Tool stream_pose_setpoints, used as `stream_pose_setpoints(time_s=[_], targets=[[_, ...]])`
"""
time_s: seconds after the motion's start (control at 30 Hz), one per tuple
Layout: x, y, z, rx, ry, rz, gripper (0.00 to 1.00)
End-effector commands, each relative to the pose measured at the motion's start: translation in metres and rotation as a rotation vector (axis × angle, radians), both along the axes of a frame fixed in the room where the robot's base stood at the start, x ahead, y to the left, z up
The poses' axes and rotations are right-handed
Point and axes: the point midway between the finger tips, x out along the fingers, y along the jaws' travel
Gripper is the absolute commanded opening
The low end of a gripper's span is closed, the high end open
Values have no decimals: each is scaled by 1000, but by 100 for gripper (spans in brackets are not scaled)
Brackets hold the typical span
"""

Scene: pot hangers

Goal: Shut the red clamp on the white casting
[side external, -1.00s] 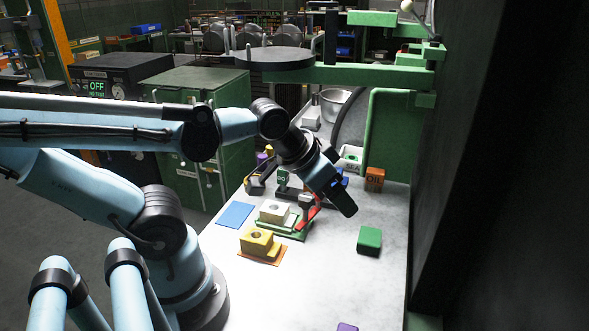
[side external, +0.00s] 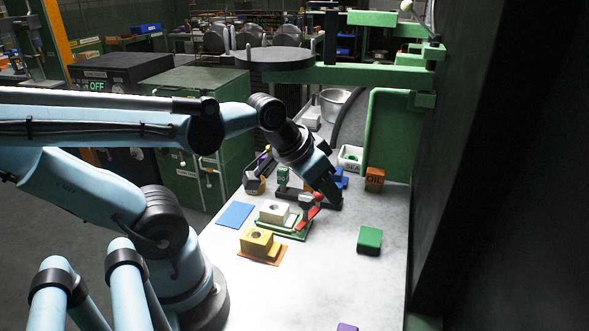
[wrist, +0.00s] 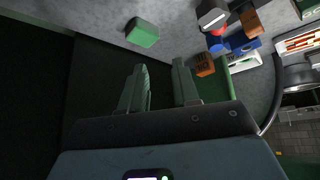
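The white casting (side external: 274,211) sits on a green fixture (side external: 296,234) on the pale table in the side external view. The red clamp (side external: 308,217) is at the right side of the casting, its red handle slanting up to the right. My gripper (side external: 335,201) is to the right of the clamp handle and a little farther back, pointing down and apart from it. In the wrist view the two fingers of my gripper (wrist: 162,82) stand apart with nothing between them.
A yellow casting (side external: 256,241) on an orange mat, a blue mat (side external: 235,215) and a green block (side external: 369,240) lie around the fixture. An orange OIL box (side external: 374,179) and a white bin (side external: 350,157) stand behind. The table's front right is mostly clear.

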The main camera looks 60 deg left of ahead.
Motion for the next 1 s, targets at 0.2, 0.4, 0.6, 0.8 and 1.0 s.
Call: stream_pose_setpoints(time_s=[0.2,0.4,0.6,0.8,1.0], targets=[[-9,40,-2,-76,57,124,0],[-20,72,-2,-158,87,220,0],[-34,103,1,-245,89,305,0],[-49,130,6,-328,67,375,0],[-61,149,11,-383,35,418,0]])
